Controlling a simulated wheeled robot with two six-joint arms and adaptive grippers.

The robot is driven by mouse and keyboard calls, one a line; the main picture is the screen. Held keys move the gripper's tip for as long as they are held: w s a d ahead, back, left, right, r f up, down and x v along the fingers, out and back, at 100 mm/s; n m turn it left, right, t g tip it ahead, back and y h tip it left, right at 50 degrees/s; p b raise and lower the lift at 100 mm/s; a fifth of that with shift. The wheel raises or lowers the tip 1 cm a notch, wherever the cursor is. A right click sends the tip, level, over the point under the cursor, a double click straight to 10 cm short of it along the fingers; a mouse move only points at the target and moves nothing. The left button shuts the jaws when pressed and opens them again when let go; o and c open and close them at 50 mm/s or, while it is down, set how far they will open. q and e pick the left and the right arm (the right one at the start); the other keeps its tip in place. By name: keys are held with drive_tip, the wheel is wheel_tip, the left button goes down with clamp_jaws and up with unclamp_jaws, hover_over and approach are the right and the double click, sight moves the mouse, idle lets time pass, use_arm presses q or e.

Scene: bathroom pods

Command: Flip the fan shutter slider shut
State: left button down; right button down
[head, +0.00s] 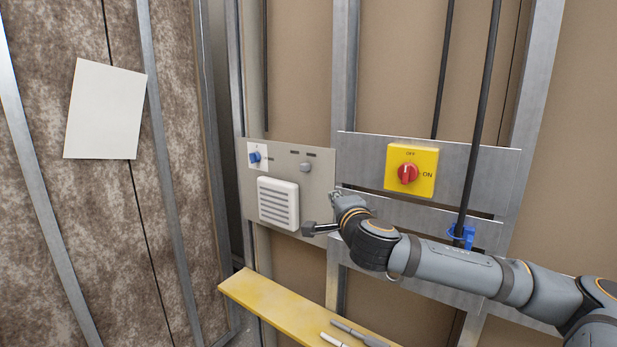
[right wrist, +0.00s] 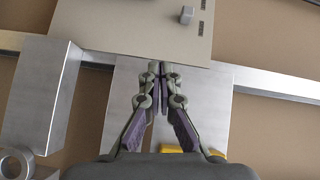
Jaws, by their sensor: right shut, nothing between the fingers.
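A grey panel (head: 318,190) is fixed to the wall studs. On it a small grey slider knob (head: 305,167) sits under two short dark marks, above and right of the white louvred fan cover (head: 278,203). The knob also shows near the top of the right wrist view (right wrist: 186,15). My right gripper (head: 333,194) is at the panel's right edge, below and right of the knob and apart from it. In the right wrist view its fingers (right wrist: 155,67) are together and empty, pointing toward the panel's lower edge. My left gripper is not in view.
A blue rotary switch (head: 254,157) is at the panel's upper left. A yellow box with a red knob (head: 408,173) is on metal strips to the right. A dark pipe with a blue clip (head: 462,236) runs there. A yellow board (head: 300,308) with tools lies below.

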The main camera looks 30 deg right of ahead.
drive_tip(key=r, duration=0.1)
drive_tip(key=r+m, duration=0.1)
drive_tip(key=r, duration=0.1)
drive_tip(key=shift+s+a+r+t, duration=0.1)
drive_tip(key=shift+s+a+t, duration=0.1)
drive_tip(key=shift+a+t, duration=0.15)
drive_tip(key=p, duration=1.2)
approach(309, 168)
drive_tip(key=w+d, duration=0.1)
drive_tip(key=d, duration=0.1)
drive_tip(key=w+d, duration=0.1)
drive_tip(key=d, duration=0.1)
drive_tip(key=shift+w+r, duration=0.1)
drive_tip(key=shift+r, duration=0.1)
drive_tip(key=w+p, duration=0.1)
drive_tip(key=w+a, duration=0.1)
drive_tip(key=shift+w+a+f+p, duration=0.1)
drive_tip(key=shift+w+a+p, duration=0.1)
drive_tip(key=shift+w+p, duration=0.15)
drive_tip(key=shift+w+a+f, duration=0.15)
drive_tip(key=shift+w+a, duration=0.05)
drive_tip(key=shift+w, duration=0.05)
